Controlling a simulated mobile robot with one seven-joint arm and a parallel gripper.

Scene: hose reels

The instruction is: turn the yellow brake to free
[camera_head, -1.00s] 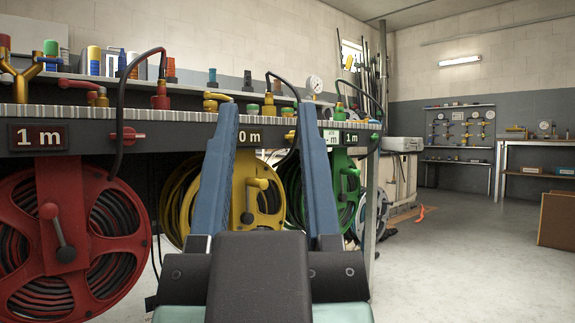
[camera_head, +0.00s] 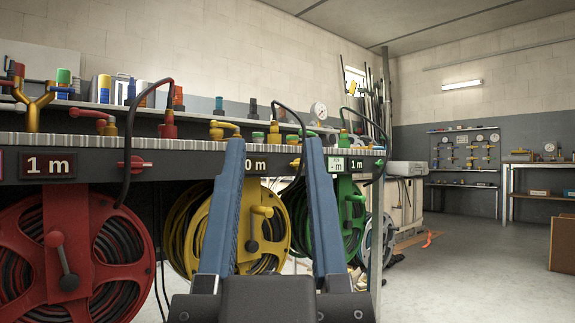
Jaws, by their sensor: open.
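The yellow reel (camera_head: 190,215) hangs under the bench, with a yellow crank (camera_head: 262,211) on its front. A small yellow lever (camera_head: 295,163), which looks like the yellow brake, sits on the bench's front rail right of the "0 m" display (camera_head: 256,165). It is partly covered by my right finger, so its setting is hard to read. My gripper (camera_head: 275,142) is open and empty, its two blue fingers pointing up and forward. In the picture the fingers frame the display and part of the yellow reel. No contact with the lever can be made out.
A red reel (camera_head: 115,240) with its red lever (camera_head: 131,165) is at left. A green reel (camera_head: 300,212) is at right. Valves and looped black hoses (camera_head: 124,140) stand along the bench top (camera_head: 80,141). Open floor (camera_head: 470,265) lies to the right.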

